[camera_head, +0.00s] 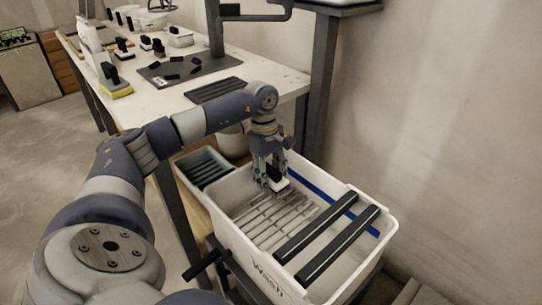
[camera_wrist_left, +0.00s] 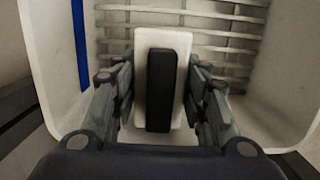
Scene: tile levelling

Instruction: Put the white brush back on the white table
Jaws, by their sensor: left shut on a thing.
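The white brush (camera_wrist_left: 143,50), a white block with a black handle (camera_wrist_left: 161,90), is between the fingers of my left gripper (camera_wrist_left: 160,95). The gripper is shut on it. In the head view my left gripper (camera_head: 268,173) points down inside the white wash tub (camera_head: 235,237), with the brush (camera_head: 279,185) at its fingertips above the slatted rack. Whether the brush touches the rack cannot be told. The white table (camera_head: 277,78) stands behind the tub, toward the upper left. My right gripper is not in view.
Two black bars (camera_head: 340,243) lie across the tub's right part. The table holds a dark mat (camera_head: 165,75) with black pieces, a black ribbed pad (camera_head: 216,90), a yellow-based sponge (camera_head: 117,92) and several black-handled brushes. Its front right is partly bare.

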